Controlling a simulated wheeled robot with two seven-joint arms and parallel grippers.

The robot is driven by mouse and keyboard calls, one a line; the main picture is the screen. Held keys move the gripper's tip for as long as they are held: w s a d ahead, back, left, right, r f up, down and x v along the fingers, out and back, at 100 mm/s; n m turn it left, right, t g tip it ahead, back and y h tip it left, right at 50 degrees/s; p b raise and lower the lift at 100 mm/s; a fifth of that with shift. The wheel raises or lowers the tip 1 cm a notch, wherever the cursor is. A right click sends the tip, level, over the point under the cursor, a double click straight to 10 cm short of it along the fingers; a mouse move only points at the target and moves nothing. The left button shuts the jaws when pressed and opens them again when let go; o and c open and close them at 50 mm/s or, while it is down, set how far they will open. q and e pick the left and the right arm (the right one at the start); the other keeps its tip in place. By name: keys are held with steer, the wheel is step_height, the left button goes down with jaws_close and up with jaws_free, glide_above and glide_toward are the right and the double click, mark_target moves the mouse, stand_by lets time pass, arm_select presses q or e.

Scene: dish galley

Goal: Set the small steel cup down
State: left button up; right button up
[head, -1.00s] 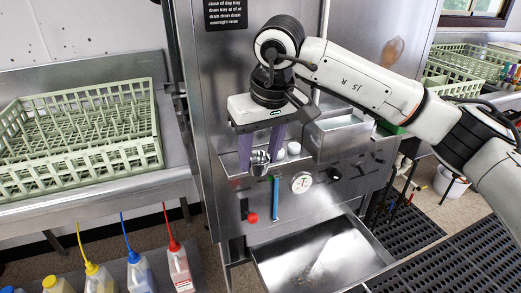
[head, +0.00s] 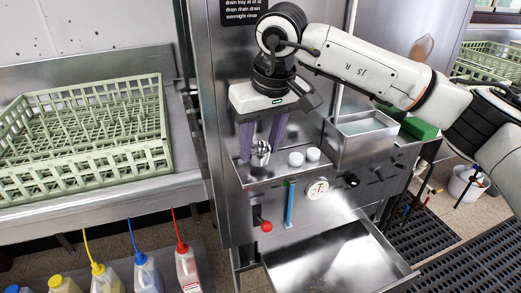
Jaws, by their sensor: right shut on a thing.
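The small steel cup (head: 260,153) is upright between the purple fingertips of my right gripper (head: 259,147). The gripper points down and is shut on the cup. The cup is at the left part of a steel ledge (head: 252,176) on the front of the machine, left of two small white cups (head: 304,157). I cannot tell whether its base touches the ledge. My left gripper is not in view.
A steel bin (head: 362,141) stands right of the white cups, with a green block (head: 419,128) beyond it. Below are a red-knobbed lever (head: 265,226), a gauge (head: 317,189) and an open drawer (head: 345,262). A green dish rack (head: 85,135) fills the left counter.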

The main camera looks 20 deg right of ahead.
steer(key=shift+f, duration=0.75)
steer(key=shift+f, duration=0.1)
steer(key=o, duration=1)
steer(key=shift+o, duration=0.2)
